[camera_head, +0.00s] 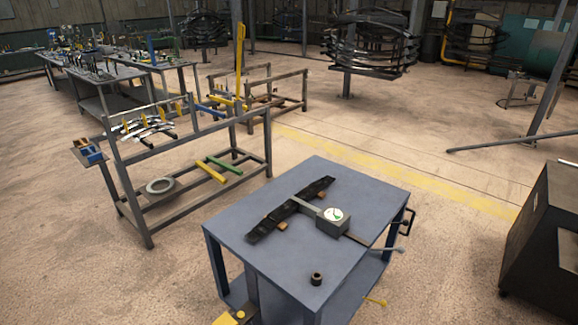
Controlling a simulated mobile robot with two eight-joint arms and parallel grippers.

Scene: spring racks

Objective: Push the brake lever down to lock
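A blue-grey cart table (255,212) stands at the lower middle. A small yellow lever-like piece (375,301) sticks out low at its right side, near the lower shelf. A larger yellow part (230,318) with a dark spot shows at the bottom edge, by the table's front leg, and is cut off by the frame. I cannot tell which of these is the brake lever, or whether it is up or down. Neither of my grippers is in view.
A dark leaf spring (262,224), a gauge box (333,221) and a dark ring (316,279) lie on the table. A black handle (408,222) juts right. A rack (130,190) stands left, a dark cabinet (545,235) right. Floor between table and cabinet is clear.

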